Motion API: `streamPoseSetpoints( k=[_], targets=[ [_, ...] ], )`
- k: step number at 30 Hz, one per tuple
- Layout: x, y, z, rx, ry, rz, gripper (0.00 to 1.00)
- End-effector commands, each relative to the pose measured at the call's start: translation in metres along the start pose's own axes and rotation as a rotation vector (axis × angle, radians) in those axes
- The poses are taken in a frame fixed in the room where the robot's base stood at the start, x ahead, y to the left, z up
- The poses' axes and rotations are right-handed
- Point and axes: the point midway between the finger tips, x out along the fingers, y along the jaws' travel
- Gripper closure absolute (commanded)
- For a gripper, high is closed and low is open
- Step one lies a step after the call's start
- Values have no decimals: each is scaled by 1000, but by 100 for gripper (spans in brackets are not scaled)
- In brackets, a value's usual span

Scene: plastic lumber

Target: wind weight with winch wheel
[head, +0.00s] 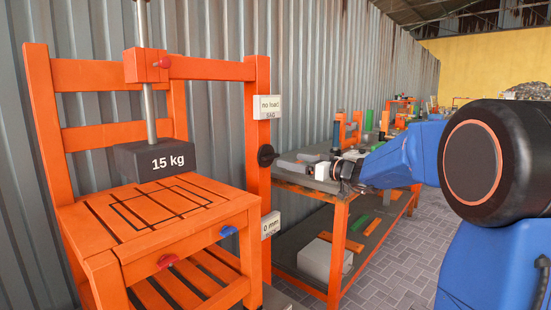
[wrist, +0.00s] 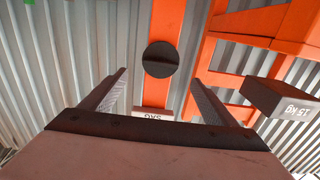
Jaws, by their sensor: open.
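The dark grey weight (head: 155,158), marked 15 kg, hangs on a metal rod over the orange slatted chair seat (head: 110,228) and looks clear of it. The weight also shows at the right of the wrist view (wrist: 284,98). The black round winch wheel (head: 266,156) sits on the side of the orange post (head: 257,110). In the wrist view the wheel (wrist: 160,59) shows as a dark disc ahead. My gripper (head: 284,163) is open and empty, just right of the wheel. In the wrist view its fingers (wrist: 158,84) stand apart with the wheel beyond and between them.
A sign reading "no load" and "SAG" (head: 267,107) is above the wheel; a "0 mm" sign (head: 270,225) is below. A workbench (head: 338,222) with assorted parts stands behind my gripper. A corrugated wall (head: 320,60) runs behind. Paved floor (head: 395,262) is open at the right.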

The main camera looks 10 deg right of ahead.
Motion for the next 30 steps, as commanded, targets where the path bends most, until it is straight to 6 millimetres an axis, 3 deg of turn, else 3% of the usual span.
streamPoseSetpoints(
  k=[9, 15, 29, 30],
  targets=[
    [56, -1, 0, 1, 0, -3, 19],
    [81, -1, 0, 0, -1, -2, 19],
    [92, 0, 0, 0, 0, 0, 19],
    [92, 0, 0, 0, 0, 0, 24]
  ],
)
